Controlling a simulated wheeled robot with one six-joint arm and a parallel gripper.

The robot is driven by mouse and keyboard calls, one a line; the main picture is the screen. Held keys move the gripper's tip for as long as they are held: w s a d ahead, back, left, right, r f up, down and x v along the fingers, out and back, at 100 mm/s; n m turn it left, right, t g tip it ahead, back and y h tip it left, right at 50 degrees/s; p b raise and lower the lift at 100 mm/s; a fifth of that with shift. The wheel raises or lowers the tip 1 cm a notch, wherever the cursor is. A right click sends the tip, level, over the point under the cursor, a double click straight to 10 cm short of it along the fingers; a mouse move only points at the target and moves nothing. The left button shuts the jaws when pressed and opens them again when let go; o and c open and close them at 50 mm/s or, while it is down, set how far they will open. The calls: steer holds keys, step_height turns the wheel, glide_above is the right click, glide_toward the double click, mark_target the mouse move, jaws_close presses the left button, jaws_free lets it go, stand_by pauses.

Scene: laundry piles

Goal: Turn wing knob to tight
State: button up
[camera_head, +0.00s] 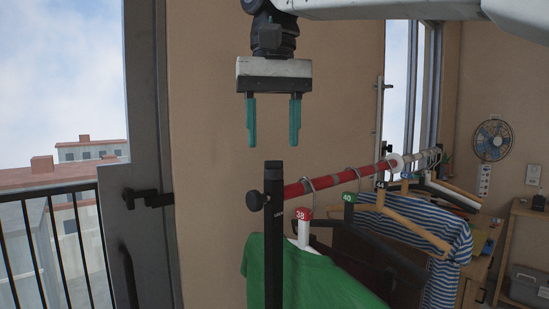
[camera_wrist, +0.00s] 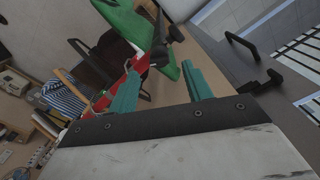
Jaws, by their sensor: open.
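The black wing knob (camera_head: 256,200) sticks out from the left side of the black upright post (camera_head: 274,235) of the clothes rack, near the post's top. In the wrist view the knob (camera_wrist: 177,33) shows just beyond the fingers, beside the post. My gripper (camera_head: 273,140) has two teal fingers pointing down. It is open and empty, above the post top and apart from the knob. It also shows in the wrist view (camera_wrist: 160,85). I cannot tell whether the knob is tight or loose.
A red rail (camera_head: 340,178) runs right from the post with several hangers, a green shirt (camera_head: 300,275) and a striped shirt (camera_head: 455,240). A door handle (camera_head: 150,197) on the grey frame and a railing (camera_head: 50,245) are at left. A fan (camera_head: 493,140) hangs at far right.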

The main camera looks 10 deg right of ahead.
mark_target(274, 169)
steer(key=shift+f, duration=2.35)
steer(key=c, duration=1)
steer(key=n, duration=0.5)
steer(key=shift+n, duration=0.3)
steer(key=n, duration=1.2)
steer(key=shift+n, duration=0.3)
steer(key=n, duration=0.5)
steer(key=shift+r+n, duration=0.1)
steer(key=shift+n, duration=0.2)
